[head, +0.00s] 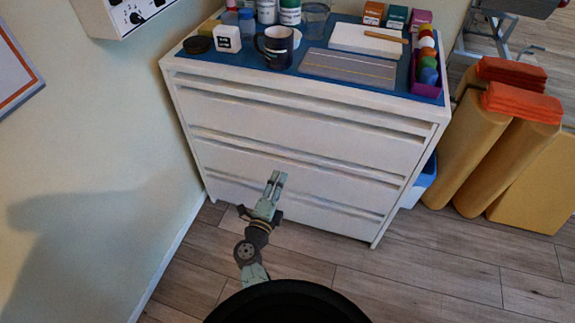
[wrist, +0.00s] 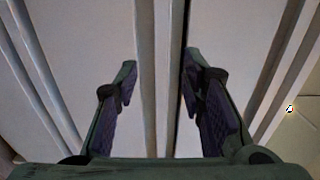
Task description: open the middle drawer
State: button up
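The white chest of drawers (head: 290,122) stands against the wall with three drawer fronts, all looking shut. The middle drawer (head: 235,158) has a long horizontal grip edge along its top. My gripper (head: 277,176) is in front of the chest, over the middle drawer's front in the head view. In the wrist view my gripper (wrist: 157,95) is open, with one finger on each side of a pale lip (wrist: 147,70) that has a dark gap beside it. The fingers look apart from the lip; nothing is held. Whether the fingertips reach past the lip is unclear.
The chest top has a blue mat (head: 230,62) with a dark mug (head: 275,47), bottles, boxes and a purple tray (head: 427,88). Yellow bolsters (head: 465,150) with orange towels and a blue-and-white bin (head: 424,180) stand to the right. A wall is close on the left; floor in front is clear.

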aim_at(290, 157)
jog(key=x, duration=1)
jog(key=shift+w, duration=0.4)
jog(key=shift+c, duration=0.4)
jog(key=shift+s, duration=0.1)
grip_shut()
jog(key=shift+f, duration=0.15)
